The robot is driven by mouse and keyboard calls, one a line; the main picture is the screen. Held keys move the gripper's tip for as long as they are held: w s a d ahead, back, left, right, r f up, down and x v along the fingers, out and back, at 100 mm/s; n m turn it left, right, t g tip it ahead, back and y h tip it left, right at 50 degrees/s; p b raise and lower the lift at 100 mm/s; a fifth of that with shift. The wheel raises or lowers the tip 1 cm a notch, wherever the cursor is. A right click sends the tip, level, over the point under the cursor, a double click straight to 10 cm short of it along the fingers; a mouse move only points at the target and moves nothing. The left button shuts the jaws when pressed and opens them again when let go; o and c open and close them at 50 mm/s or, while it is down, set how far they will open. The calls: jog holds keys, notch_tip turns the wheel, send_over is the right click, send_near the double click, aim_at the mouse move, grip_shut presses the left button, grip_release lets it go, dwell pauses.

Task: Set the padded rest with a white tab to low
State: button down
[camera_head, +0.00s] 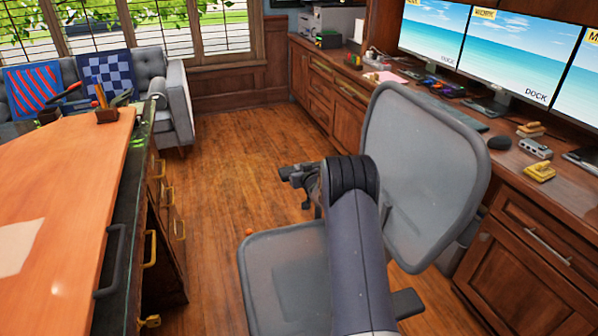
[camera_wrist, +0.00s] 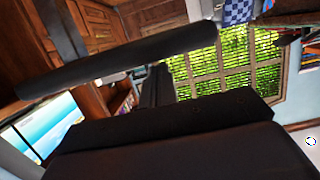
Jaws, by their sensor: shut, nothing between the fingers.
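A grey office chair (camera_head: 285,275) stands in the middle of the head view, its mesh backrest (camera_head: 425,150) at the right. One dark padded armrest (camera_head: 408,303) shows low at its right side. My gripper (camera_head: 286,173) is at the end of my arm, above the far side of the seat, and is shut and empty. In the wrist view a long dark padded bar (camera_wrist: 125,62) crosses the upper left; I cannot tell whether it is an armrest. No white tab can be made out on a rest. My arm hides part of the chair.
A wooden desk (camera_head: 70,190) with drawers stands at the left. A counter (camera_head: 520,190) with monitors and small items runs along the right. A grey sofa (camera_head: 175,100) is at the back left. Wooden floor (camera_head: 225,150) is open between desk and counter. A small orange thing lies on it.

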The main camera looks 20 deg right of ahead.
dwell(0.3)
notch_tip(320, 180, down, 7)
jog(key=b, duration=0.4)
jog(key=shift+b, duration=0.4)
jog(key=shift+s+f, duration=0.1)
